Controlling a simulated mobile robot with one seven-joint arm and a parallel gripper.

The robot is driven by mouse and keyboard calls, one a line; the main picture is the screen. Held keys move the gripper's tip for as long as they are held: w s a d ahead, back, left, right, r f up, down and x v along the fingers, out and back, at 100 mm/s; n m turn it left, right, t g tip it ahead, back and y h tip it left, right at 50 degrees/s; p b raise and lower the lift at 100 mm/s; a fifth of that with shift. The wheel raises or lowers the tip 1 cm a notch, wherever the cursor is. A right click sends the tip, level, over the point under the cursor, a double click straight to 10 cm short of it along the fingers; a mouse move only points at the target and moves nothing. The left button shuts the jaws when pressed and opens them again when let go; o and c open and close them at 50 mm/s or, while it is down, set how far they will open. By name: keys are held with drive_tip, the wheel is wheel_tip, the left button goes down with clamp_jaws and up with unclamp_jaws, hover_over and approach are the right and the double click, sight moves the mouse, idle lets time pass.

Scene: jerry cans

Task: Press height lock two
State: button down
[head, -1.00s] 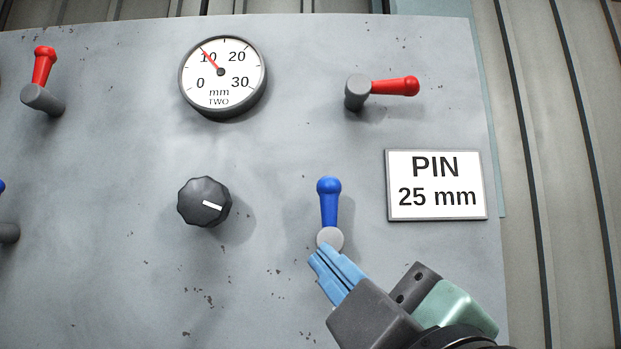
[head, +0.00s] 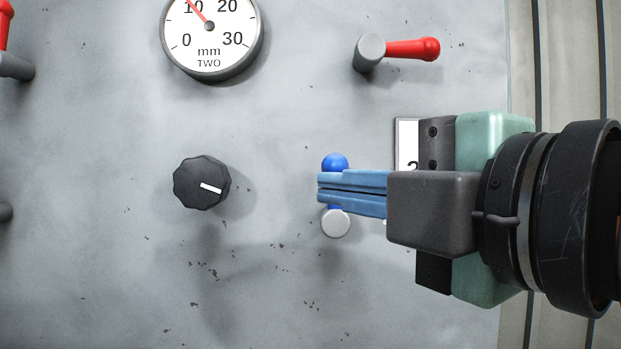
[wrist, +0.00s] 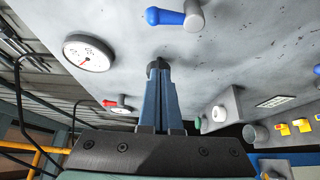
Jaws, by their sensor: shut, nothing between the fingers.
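A blue lever (head: 335,161) on a round grey pivot (head: 335,223) stands upright on the panel. My gripper (head: 319,188) is shut and comes in from the right in the head view. Its blue fingers pass in front of the lever's middle and hide it; I cannot tell whether they touch it. In the wrist view the shut fingers (wrist: 157,72) point at the panel, with something dark at their tips. The dial marked TWO (head: 208,32) has its needle near 10 mm. I see no label naming the height lock.
A black knob (head: 201,183) sits left of my fingertips. A red lever (head: 412,49) points right, above my gripper. A white sign (head: 405,140) is mostly hidden behind my gripper. The panel below the knob is bare.

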drive_tip(key=w+a+p, duration=0.1)
drive_tip(key=w+p, duration=0.6)
drive_tip(key=w, duration=0.2)
drive_tip(key=shift+w, duration=0.15)
drive_tip(key=shift+a, duration=0.1)
